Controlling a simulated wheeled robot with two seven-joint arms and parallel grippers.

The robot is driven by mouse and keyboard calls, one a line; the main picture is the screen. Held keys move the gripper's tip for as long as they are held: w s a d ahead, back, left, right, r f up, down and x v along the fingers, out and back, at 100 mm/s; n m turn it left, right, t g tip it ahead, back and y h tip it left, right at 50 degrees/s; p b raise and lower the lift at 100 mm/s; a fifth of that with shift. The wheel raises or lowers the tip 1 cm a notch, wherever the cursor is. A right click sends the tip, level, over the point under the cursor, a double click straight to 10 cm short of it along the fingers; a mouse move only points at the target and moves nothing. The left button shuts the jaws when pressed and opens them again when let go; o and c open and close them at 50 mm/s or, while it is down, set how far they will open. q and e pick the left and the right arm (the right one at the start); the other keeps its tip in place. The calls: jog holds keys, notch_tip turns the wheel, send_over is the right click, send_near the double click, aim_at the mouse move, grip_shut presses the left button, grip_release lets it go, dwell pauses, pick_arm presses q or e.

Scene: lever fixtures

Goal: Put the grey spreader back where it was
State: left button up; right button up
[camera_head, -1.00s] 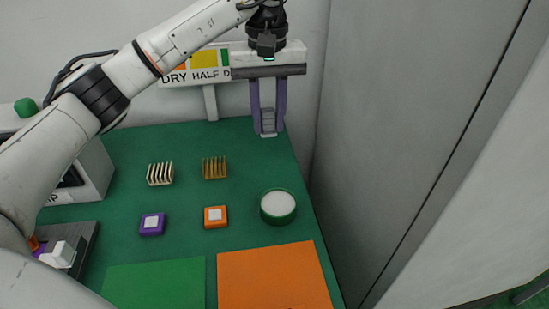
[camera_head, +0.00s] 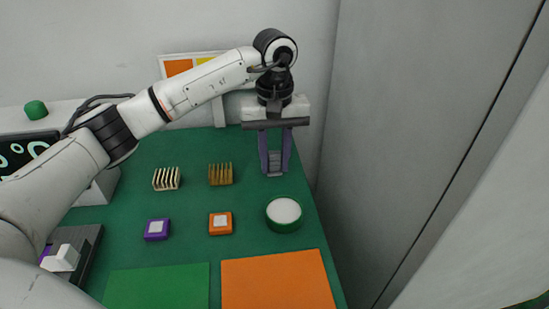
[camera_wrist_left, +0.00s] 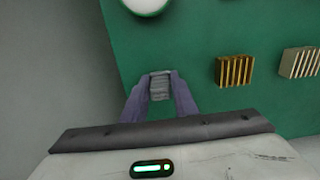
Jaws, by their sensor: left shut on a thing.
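My left gripper (camera_head: 275,168) points down over the far right part of the green table, with its purple fingers shut on a small grey ribbed piece, which I take to be the grey spreader (camera_head: 274,158). The spreader also shows between the fingertips in the left wrist view (camera_wrist_left: 160,86). I cannot tell whether its underside touches the table. A brass ribbed block (camera_head: 220,174) and a cream ribbed block (camera_head: 166,179) stand in a row to its left. My right gripper is not in view.
A round green-rimmed white pad (camera_head: 284,212) lies nearer than the gripper. Orange (camera_head: 221,223) and purple (camera_head: 156,229) square blocks are to the left. Green (camera_head: 160,287) and orange (camera_head: 277,280) mats lie in front. A grey wall panel (camera_head: 400,150) rises at the right.

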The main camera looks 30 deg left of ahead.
aim_at(274, 154)
pick_arm(q)
jog(key=o, duration=1)
notch_tip(274, 154, up, 12)
jog(key=p, duration=0.1)
jog(key=shift+r+p, duration=0.15)
jog(key=shift+p, duration=0.15)
